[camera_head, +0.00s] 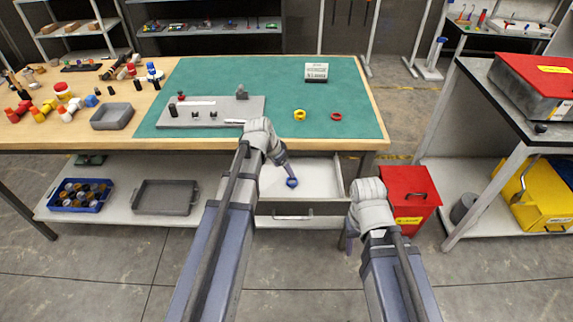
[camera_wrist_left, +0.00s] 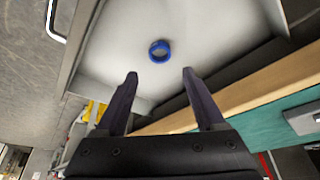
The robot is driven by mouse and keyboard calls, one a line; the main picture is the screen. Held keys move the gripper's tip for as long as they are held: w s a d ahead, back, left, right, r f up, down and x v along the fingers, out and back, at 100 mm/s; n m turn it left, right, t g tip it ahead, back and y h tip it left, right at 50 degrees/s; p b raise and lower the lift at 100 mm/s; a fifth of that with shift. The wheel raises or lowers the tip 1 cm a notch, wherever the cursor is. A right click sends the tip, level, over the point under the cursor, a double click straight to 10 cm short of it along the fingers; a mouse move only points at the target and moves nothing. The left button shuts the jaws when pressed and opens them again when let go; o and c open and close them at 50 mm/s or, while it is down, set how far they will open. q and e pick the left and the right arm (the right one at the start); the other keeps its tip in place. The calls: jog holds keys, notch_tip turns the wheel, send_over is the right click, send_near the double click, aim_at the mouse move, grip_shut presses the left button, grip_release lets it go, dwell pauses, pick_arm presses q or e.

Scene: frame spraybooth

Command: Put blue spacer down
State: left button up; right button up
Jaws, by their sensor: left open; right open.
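The blue spacer (camera_head: 292,183), a small ring, lies inside the open drawer (camera_head: 315,185) under the workbench. It shows in the left wrist view (camera_wrist_left: 159,43) on the pale drawer floor, beyond the fingertips. My left gripper (camera_head: 289,177) reaches down into the drawer close to the spacer. In the left wrist view its two fingers (camera_wrist_left: 160,72) are apart with nothing between them. My right gripper (camera_head: 345,243) hangs low in front of the bench, beside the red box; its fingers are mostly hidden by the wrist, and it is open.
A yellow spacer (camera_head: 299,119) and a red ring (camera_head: 336,117) lie on the green mat (camera_head: 350,90), beside a grey fixture plate (camera_head: 190,121). A red box (camera_head: 408,180) stands right of the drawer. A grey tray (camera_head: 165,209) and a blue bin (camera_head: 80,207) sit on the lower shelf.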

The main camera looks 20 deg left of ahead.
pick_arm(q)
jog(key=s+d+n+g+y+p, duration=0.1)
jog(key=s+d+g, duration=0.1)
jog(key=s+d, duration=0.5)
jog(key=s+d+r+n+g+y+p, duration=0.1)
jog(key=s+d+g+y, duration=0.1)
jog(key=s+d, duration=0.6)
jog(key=s, duration=0.6)
jog(key=shift+d+r+y, duration=0.2)
jog(key=shift+y, duration=0.1)
pick_arm(e)
notch_tip(320, 180, up, 3)
